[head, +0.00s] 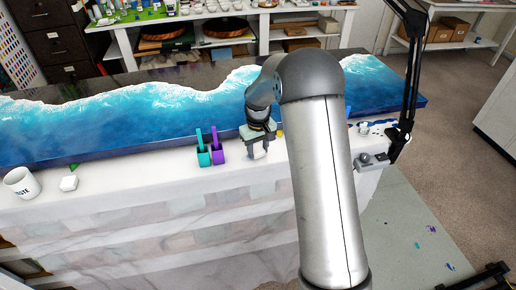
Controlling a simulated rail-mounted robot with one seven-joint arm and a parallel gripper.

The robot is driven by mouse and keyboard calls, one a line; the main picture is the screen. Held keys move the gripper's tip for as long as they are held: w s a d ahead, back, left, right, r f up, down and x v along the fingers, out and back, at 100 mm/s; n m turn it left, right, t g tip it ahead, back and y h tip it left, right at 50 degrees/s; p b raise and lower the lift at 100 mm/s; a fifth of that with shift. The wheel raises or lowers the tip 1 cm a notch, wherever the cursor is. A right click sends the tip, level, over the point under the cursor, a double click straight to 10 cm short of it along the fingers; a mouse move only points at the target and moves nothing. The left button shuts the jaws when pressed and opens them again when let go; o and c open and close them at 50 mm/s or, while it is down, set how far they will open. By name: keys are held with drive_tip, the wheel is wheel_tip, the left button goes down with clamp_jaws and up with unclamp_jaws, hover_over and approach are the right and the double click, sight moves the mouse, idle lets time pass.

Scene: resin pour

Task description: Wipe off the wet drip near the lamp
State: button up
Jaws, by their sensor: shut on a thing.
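My gripper (258,148) points down over the white bench top, in front of the blue resin slab. It is shut on a small white thing (258,153), mostly covered by the fingers; I cannot tell whether it is a cloth. The black lamp (408,95) stands at the right end of the bench, its base clamped at the corner. Dark blue marks (364,129) show on the white top beside the lamp. I cannot tell which of them is the wet drip. My forearm hides part of the bench between the gripper and these marks.
Teal (203,158) and purple (217,155) holders stand just left of my gripper. A white mug (21,183) and a small white lump (69,183) are at the far left. The slab (130,130) runs along the back. The front strip between lump and teal holder is clear.

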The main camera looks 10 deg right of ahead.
sight(238, 160)
drive_tip(key=shift+f, duration=0.15)
drive_tip(key=shift+a, duration=0.1)
drive_tip(key=shift+a, duration=1.05)
drive_tip(key=shift+a, duration=0.1)
drive_tip(key=shift+s+a+f+b, duration=0.1)
drive_tip(key=shift+a+b, duration=0.25)
drive_tip(key=shift+a, duration=0.65)
drive_tip(key=shift+a, duration=0.1)
drive_tip(key=shift+a, duration=1.1)
